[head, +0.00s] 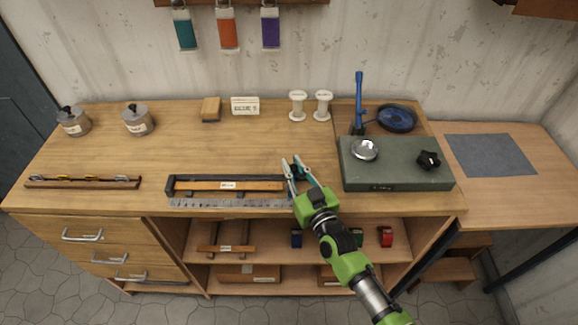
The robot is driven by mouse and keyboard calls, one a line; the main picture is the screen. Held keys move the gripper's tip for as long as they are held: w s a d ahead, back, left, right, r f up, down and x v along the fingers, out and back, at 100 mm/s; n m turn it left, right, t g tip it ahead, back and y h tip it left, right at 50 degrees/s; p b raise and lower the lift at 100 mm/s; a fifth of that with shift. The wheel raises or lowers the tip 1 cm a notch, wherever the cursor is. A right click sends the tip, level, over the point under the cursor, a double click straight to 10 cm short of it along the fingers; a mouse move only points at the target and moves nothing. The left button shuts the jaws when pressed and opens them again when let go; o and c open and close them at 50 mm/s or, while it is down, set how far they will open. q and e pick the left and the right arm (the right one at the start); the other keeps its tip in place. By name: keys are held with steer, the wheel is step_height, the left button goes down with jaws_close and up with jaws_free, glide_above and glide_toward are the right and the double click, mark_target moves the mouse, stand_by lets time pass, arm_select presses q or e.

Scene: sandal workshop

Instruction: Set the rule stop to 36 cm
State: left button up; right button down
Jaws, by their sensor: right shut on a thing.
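A steel rule (228,203) lies along the front of the workbench, with a dark-framed wooden fixture (240,185) bearing a small white label just behind it. My right gripper (292,160) reaches in from the lower right over the right end of the rule. Its fingers are closed around a small dark piece (296,178), which appears to be the rule stop and is mostly hidden by the fingers. The rule's marks are too small to read, so I cannot tell the stop's setting. My left gripper is not in view.
A green machine box (396,177) with a black star knob (428,160) stands close to the right of my gripper. Two white spools (298,106) and a labelled white block (245,105) stand behind. A hook strip (83,183) lies left. The middle of the bench is clear.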

steer(key=d, duration=0.5)
steer(key=shift+d, duration=0.15)
steer(key=c, duration=2)
jaws_free()
steer(key=shift+o, duration=0.2)
steer(key=shift+d, duration=0.1)
